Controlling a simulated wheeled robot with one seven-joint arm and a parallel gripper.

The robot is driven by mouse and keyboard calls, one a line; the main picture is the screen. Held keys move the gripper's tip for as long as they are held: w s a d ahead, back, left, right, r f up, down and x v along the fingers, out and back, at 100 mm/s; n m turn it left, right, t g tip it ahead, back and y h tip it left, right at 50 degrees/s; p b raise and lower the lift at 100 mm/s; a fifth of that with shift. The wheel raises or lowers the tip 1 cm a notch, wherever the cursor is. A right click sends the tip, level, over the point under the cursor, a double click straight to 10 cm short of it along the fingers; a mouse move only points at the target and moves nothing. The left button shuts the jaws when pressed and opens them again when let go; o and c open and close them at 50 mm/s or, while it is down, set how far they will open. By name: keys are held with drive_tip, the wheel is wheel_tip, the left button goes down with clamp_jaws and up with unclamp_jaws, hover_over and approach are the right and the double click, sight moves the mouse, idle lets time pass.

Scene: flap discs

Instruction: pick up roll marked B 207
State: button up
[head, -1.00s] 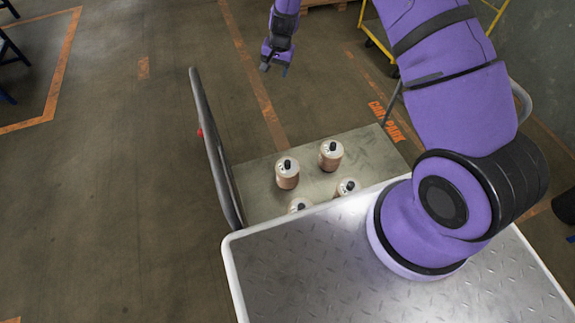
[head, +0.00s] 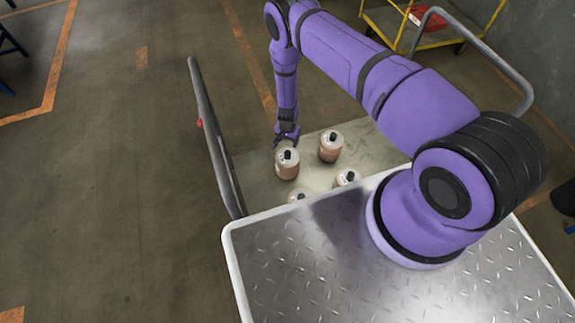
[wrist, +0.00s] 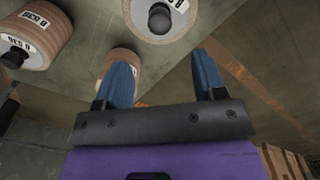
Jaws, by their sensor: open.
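Several pale-topped, tan-sided rolls with dark central knobs stand on the cart deck. In the head view they are a back-left roll (head: 287,166), a back-right roll (head: 330,149), a front-right roll (head: 347,177) and a front-left roll (head: 299,196), the front two partly hidden. My gripper (head: 287,139) is just above and behind the back-left roll. In the wrist view my open, empty gripper (wrist: 164,80) has a roll (wrist: 182,27) beyond its fingertips, cut by the top edge. Another labelled roll (wrist: 62,42) is at upper left. I cannot read B 207 on any label.
The cart deck (head: 255,185) has a dark upright handle (head: 212,150) on its left and a grey rail (head: 485,55) on its right. My metal-topped base fills the front. A yellow trolley (head: 435,38) stands behind at right.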

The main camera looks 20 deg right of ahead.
sight(287, 152)
drive_tip(key=shift+s+a+f, duration=0.1)
drive_tip(key=shift+f, duration=4.9)
clamp_jaws()
